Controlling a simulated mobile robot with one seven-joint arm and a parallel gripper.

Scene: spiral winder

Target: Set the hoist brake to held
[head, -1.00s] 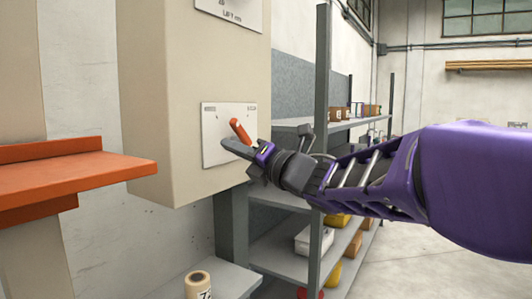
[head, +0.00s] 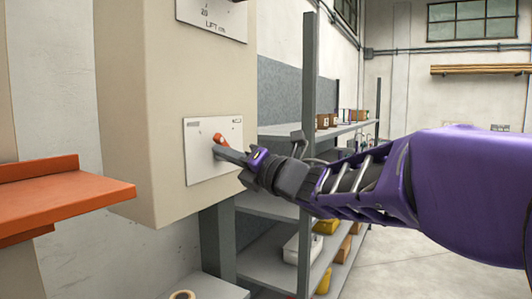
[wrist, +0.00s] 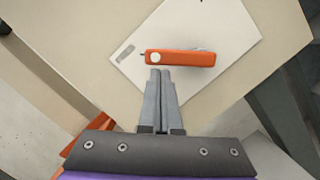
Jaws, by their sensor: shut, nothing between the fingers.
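The brake lever (head: 220,138) is a short orange handle on a white plate (head: 200,172), fixed to a beige column. In the wrist view the lever (wrist: 185,58) lies across the picture, with a round white spot at its left end. My gripper (head: 216,151) is at the lever in the head view and hides part of it. In the wrist view my gripper's two fingertips (wrist: 160,73) are together and empty, just below the lever's left end. I cannot tell whether they touch it. Small labels at the plate's upper corners are too small to read.
An orange shelf (head: 65,200) juts out at the left. Grey shelving (head: 308,75) with boxes stands close behind my arm at the right. Another plate (head: 212,20) with a lift marking is above. A roll (head: 182,294) sits low in front.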

